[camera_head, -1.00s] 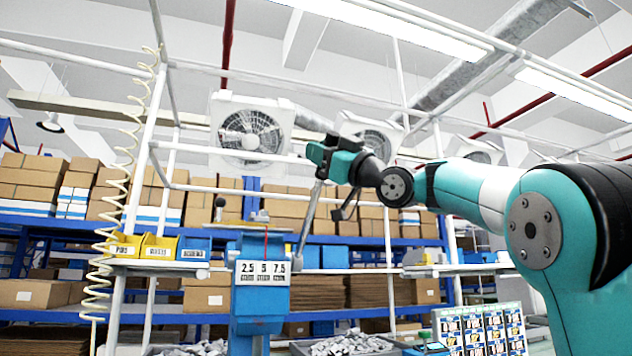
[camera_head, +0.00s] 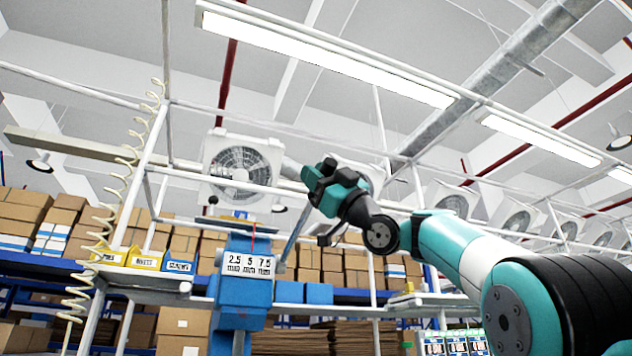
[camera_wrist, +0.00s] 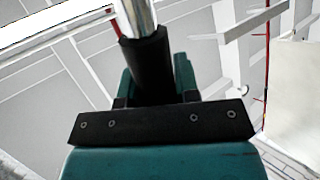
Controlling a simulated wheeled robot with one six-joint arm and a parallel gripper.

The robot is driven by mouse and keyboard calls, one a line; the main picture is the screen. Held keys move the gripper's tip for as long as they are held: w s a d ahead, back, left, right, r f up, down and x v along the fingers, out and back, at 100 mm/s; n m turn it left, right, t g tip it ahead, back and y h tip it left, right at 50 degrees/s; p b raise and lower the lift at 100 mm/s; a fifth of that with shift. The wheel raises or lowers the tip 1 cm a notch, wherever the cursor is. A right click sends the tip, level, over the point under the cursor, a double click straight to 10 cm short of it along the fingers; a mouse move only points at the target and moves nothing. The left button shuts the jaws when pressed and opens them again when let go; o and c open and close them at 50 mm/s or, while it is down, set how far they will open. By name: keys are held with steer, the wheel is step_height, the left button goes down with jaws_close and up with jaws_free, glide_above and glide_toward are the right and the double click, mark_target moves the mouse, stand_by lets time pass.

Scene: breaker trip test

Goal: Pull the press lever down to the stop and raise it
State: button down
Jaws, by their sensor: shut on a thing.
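The blue press (camera_head: 246,250) stands left of centre in the head view, with a white plate marked 2.5, 5 and 7.5 on its front. Its lever (camera_head: 295,236), a bare metal rod, slants up to the right from beside the press to my gripper (camera_head: 320,180). In the wrist view the lever's shiny rod (camera_wrist: 139,16) ends in a black grip (camera_wrist: 147,65), which runs down between the teal fingers of my gripper (camera_wrist: 155,82). My gripper is shut on this grip. The lever's lower joint is hard to make out, and no stop can be told apart.
Yellow and blue bins (camera_head: 145,259) sit on a shelf left of the press. A coiled cream hose (camera_head: 128,160) hangs by a white frame post. Shelves of cardboard boxes (camera_head: 182,325) stand behind. White rails (camera_head: 300,188) pass behind my gripper.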

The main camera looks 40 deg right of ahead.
steer(key=shift+f, duration=0.1)
steer(key=c, duration=0.8)
jaws_free()
steer(key=shift+c, duration=0.2)
steer(key=b+v, duration=0.8)
steer(key=v, duration=0.9)
steer(key=shift+f+b, duration=0.2)
steer(key=shift+b, duration=0.15)
steer(key=shift+s+d, duration=0.1)
steer(key=shift+s, duration=0.05)
